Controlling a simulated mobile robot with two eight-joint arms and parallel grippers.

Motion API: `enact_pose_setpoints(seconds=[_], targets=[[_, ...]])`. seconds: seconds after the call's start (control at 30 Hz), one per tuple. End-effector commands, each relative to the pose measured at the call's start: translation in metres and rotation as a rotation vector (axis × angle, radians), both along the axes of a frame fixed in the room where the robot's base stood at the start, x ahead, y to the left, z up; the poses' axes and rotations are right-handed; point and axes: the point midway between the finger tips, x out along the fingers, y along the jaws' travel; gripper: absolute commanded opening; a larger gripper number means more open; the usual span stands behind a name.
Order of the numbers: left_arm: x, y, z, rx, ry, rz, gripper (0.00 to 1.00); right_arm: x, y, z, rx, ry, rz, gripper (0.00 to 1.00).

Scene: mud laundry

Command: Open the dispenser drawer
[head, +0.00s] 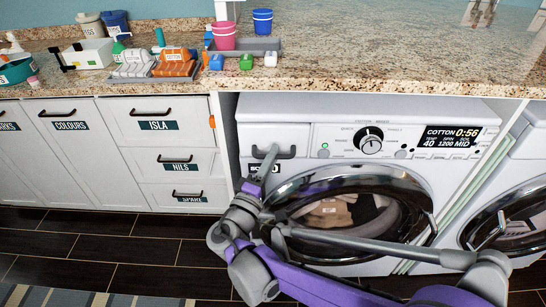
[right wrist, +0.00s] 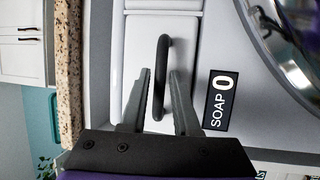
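The dispenser drawer (head: 258,138) is the white panel at the upper left of the washing machine's front. It looks closed, flush with the machine. Its dark bar handle (head: 289,155) also shows in the right wrist view (right wrist: 166,48). A "SOAP 0" label (right wrist: 221,101) sits beside the handle there. My right gripper (head: 271,152) is at the handle. In the right wrist view its two fingers (right wrist: 162,76) are apart, one on each side of the bar, with a gap visible on the left side. Whether they touch it is unclear. My left gripper is not in view.
The washing machine's round glass door (head: 345,208) is below the drawer, with clothes inside. The granite counter (head: 370,75) overhangs above. White cabinet drawers (head: 160,125) stand to the left. A second machine (head: 520,190) is at the right.

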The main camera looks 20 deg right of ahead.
Motion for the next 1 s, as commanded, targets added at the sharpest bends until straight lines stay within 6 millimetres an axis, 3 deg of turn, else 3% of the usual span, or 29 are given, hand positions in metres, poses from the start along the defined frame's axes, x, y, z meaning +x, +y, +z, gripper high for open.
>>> enact_pose_setpoints(seconds=[0.37, 0.57, 1.0], targets=[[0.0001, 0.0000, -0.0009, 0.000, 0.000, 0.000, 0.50, 0.0062, -0.0050, 0.0015, 0.000, 0.001, 0.001, 0.30], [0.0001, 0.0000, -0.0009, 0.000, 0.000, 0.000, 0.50, 0.0060, -0.0049, 0.0015, 0.000, 0.001, 0.001, 0.00], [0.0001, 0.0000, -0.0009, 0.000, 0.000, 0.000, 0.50, 0.0059, -0.0048, 0.0014, 0.001, 0.001, 0.000, 0.00]])
